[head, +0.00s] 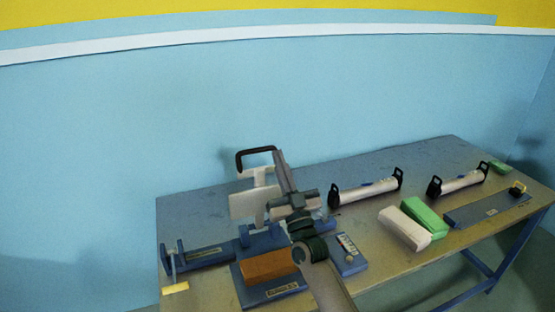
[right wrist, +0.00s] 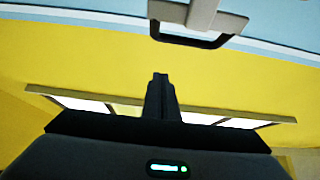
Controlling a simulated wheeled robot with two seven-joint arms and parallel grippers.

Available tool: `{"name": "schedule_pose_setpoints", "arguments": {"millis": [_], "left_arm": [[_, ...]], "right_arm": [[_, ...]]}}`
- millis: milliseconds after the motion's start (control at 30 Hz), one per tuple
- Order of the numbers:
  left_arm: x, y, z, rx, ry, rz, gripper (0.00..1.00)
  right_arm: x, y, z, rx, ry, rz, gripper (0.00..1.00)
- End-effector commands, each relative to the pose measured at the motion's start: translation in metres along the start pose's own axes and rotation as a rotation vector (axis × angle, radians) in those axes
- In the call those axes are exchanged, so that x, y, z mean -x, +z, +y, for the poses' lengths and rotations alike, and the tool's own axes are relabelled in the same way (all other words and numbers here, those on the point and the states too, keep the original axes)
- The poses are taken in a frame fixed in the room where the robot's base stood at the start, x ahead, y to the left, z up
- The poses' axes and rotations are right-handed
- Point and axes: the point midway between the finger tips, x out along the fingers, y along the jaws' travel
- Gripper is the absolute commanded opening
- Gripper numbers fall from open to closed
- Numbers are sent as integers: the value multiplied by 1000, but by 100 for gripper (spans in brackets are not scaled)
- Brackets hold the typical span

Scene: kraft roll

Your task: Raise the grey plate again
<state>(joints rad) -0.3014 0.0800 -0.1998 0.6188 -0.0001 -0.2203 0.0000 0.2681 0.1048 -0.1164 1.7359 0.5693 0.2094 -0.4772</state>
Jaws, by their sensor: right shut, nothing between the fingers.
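The light grey plate (head: 242,205) stands upright above the blue stand in the middle of the table. A grey bracket rises from it to a black handle (head: 240,158). My right arm partly hides the plate and the stand. My right gripper (head: 278,153) is shut and empty, pointing up beside the right end of the handle. In the right wrist view the shut fingers (right wrist: 160,78) are apart from the black handle (right wrist: 190,41), which shows at the top with its grey bracket (right wrist: 202,14). My left gripper is not in view.
An orange block (head: 268,266) lies on a blue base in front. A blue clamp-like fixture (head: 205,255) is at left. Two pale rollers with black end handles (head: 365,191) (head: 460,182), a green block (head: 426,217) and a white block (head: 404,229) lie at right.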

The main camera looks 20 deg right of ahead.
Motion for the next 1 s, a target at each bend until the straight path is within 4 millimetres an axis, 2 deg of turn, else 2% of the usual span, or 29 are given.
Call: {"name": "schedule_pose_setpoints", "arguments": {"millis": [167, 433, 633, 1000], "left_arm": [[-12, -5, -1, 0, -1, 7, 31], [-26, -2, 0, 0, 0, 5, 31], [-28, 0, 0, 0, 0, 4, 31], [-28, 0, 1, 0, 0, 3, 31]], "right_arm": [[26, -4, 0, -2, 1, 0, 0], [62, -15, 0, -1, 1, 0, 0], [72, -20, 0, 0, 1, 0, 0], [72, -20, 0, 0, 1, 0, 0]]}}
